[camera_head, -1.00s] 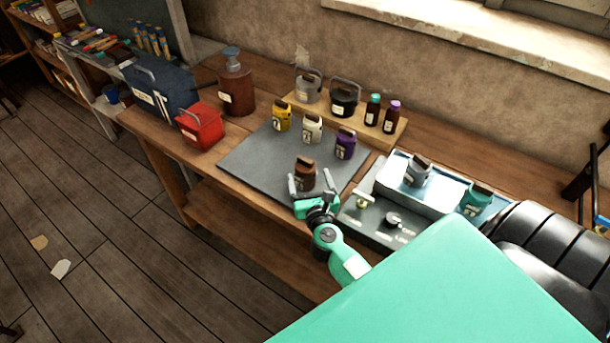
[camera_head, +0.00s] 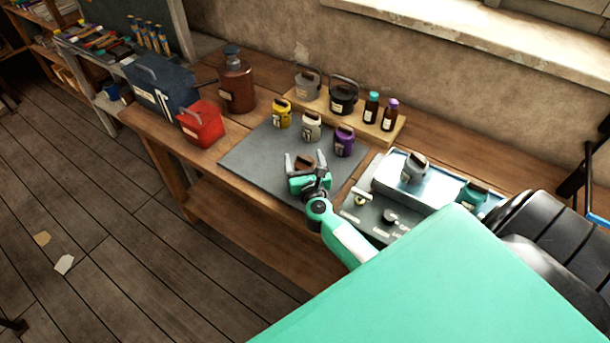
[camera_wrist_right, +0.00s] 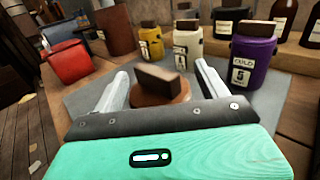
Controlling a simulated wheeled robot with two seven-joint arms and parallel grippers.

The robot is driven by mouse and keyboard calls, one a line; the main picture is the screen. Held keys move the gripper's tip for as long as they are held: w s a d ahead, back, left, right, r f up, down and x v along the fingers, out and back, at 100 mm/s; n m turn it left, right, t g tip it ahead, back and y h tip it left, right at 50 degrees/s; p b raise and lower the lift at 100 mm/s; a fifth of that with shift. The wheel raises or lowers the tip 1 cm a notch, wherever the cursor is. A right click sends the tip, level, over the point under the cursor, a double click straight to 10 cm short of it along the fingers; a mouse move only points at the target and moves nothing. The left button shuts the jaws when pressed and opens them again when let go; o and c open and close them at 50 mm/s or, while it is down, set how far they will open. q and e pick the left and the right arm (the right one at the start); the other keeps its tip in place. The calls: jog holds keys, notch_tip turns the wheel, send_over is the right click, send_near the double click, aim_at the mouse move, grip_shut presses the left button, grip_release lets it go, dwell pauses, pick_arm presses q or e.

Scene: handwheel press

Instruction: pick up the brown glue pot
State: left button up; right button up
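The brown glue pot (camera_head: 303,163) stands on the grey mat (camera_head: 249,167) near its front edge, mostly hidden behind my right gripper in the head view. In the right wrist view its brown lid and dark handle (camera_wrist_right: 162,80) show between the fingers; its body is hidden. My right gripper (camera_head: 304,160) is open, with one finger on each side of the pot. It also shows in the right wrist view (camera_wrist_right: 163,85). I cannot tell whether either finger touches the pot. My left gripper is not in view.
Yellow (camera_head: 282,115), white (camera_head: 311,127) and purple (camera_head: 344,142) pots stand behind on the mat. A red box (camera_head: 201,125) is at the left. A control panel (camera_head: 372,214) and a tray holding grey and teal pots lie at the right. The mat's left part is clear.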

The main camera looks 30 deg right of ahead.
jog(key=c, duration=1.5)
jog(key=shift+r, duration=0.15)
